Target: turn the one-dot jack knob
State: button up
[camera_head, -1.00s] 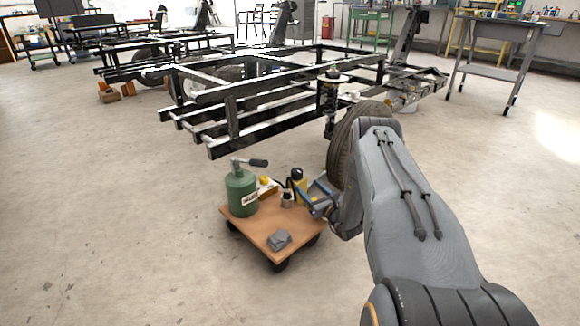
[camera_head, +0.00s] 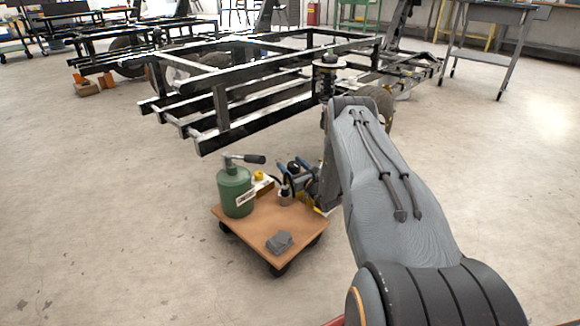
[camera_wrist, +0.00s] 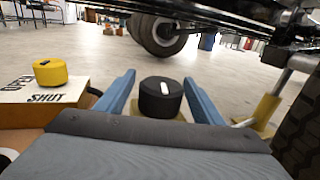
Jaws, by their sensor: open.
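A black round knob (camera_wrist: 160,100) with a single white mark on top stands between my gripper's (camera_wrist: 158,80) two blue fingers in the wrist view. The fingers are apart, with a gap visible on each side of the knob. Something yellow shows low behind the knob, mostly hidden by my gripper. In the head view my gripper (camera_head: 295,167) is over the back right of a wooden-topped dolly (camera_head: 255,232), and the dark knob (camera_head: 293,166) shows only in part there. A yellow knob (camera_wrist: 50,71) sits on a box marked OPEN and SHUT (camera_wrist: 45,92), left of my gripper.
A green canister with a lever (camera_head: 236,192), a small metal cylinder (camera_head: 285,197) and a grey cloth (camera_head: 280,241) are on the dolly. A black vehicle frame (camera_head: 240,125) stands behind it. A tyre (camera_wrist: 300,130) is close on the right. The floor in front is clear.

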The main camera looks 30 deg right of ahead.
jog(key=shift+w+b, duration=0.3)
jog(key=shift+w, duration=0.65)
jog(key=c, duration=1)
jog(key=shift+d, duration=0.15)
jog(key=shift+c, duration=0.2)
jog(key=shift+s+f, duration=0.1)
jog(key=shift+s, duration=0.05)
